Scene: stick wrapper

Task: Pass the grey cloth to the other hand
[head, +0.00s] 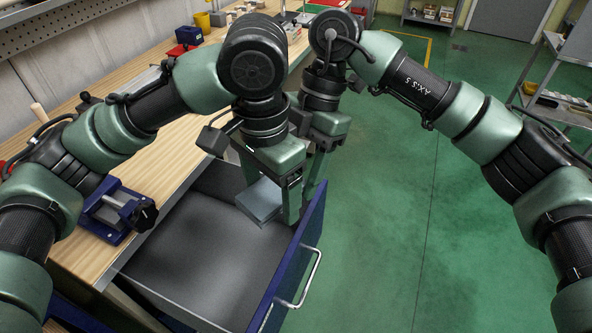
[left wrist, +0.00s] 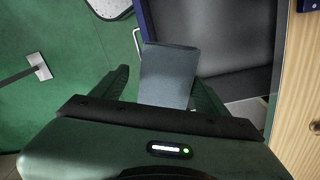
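The grey cloth (head: 262,201) is a flat, folded blue-grey piece. It hangs at my left gripper (head: 272,192), over the front part of the open drawer. In the left wrist view the cloth (left wrist: 168,75) lies between the two fingers of my left gripper (left wrist: 160,82), which looks shut on it. My right gripper (head: 312,178) is just behind and to the right of the left one, close to the drawer front. Its fingers are mostly hidden by the left gripper, so its opening is unclear.
The open drawer (head: 190,250) has a dark grey floor and a blue front (head: 296,258) with a metal handle (head: 312,285). A blue vise (head: 112,213) stands on the wooden workbench (head: 165,160). Green floor (head: 400,230) is clear to the right. A shelf cart (head: 565,75) stands far right.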

